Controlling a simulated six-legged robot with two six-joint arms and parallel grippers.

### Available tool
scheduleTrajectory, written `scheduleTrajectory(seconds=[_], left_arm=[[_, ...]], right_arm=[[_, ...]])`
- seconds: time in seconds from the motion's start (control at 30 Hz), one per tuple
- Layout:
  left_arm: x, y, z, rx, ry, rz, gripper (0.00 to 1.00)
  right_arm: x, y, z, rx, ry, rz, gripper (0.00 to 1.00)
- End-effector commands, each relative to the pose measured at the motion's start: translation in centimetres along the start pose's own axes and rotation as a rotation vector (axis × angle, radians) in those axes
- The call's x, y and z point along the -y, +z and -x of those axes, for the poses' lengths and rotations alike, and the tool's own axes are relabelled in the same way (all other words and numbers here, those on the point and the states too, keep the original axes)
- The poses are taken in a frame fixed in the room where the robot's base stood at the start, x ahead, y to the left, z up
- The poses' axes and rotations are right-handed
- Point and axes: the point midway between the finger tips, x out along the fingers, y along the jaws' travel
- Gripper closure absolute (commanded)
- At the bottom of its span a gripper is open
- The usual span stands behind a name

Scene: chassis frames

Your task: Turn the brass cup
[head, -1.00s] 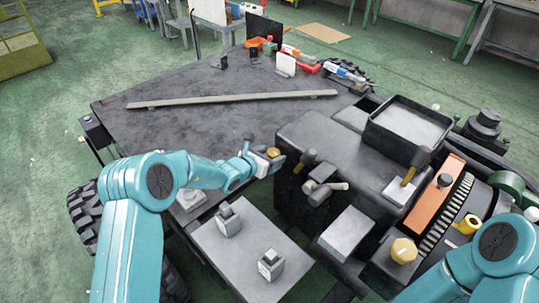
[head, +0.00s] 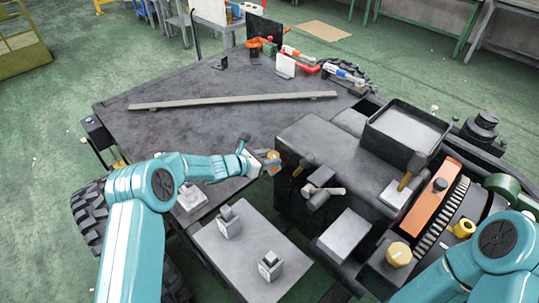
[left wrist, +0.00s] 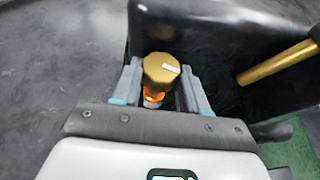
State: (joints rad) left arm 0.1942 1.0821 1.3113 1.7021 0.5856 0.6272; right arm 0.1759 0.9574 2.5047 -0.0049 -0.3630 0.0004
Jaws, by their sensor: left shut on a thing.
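The brass cup (left wrist: 161,68) shows in the left wrist view as a faceted gold cap with a pale mark on its top. Orange and white show just below it. It sits between the two fingers of my left gripper (left wrist: 160,88), which is shut on it. In the head view my left gripper (head: 270,163) is at the left side of the dark machine block, and the brass cup (head: 273,155) is a small gold spot at its tip. My right arm enters at the lower right, with its gripper out of view.
The dark machine block (head: 310,135) stands right beside my left gripper. A brass-coloured handle (left wrist: 278,62) sticks out to the right in the wrist view. Another brass knob (head: 398,254) sits at the front right. The dark tabletop (head: 200,125) is mostly clear, with a long bar (head: 235,101) across it.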

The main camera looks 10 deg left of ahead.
Motion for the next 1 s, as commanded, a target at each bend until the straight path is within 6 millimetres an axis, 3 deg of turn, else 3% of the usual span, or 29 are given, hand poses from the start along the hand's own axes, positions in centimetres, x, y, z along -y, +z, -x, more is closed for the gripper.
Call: scheduleTrajectory(seconds=[0.17,0.5,1.0], left_arm=[[-0.5,0.0,0.0,0.004,-0.097,-0.044,0.87],[-0.7,-0.2,-0.1,0.003,-0.242,-0.104,0.87],[-0.8,0.3,0.0,0.004,-0.278,-0.116,0.87]], right_arm=[[0.0,0.0,0.1,0.000,0.000,0.000,0.57],[-0.8,0.0,-2.2,0.000,0.000,0.000,0.57],[-0.9,-0.1,-2.6,0.000,0.000,0.000,0.57]])
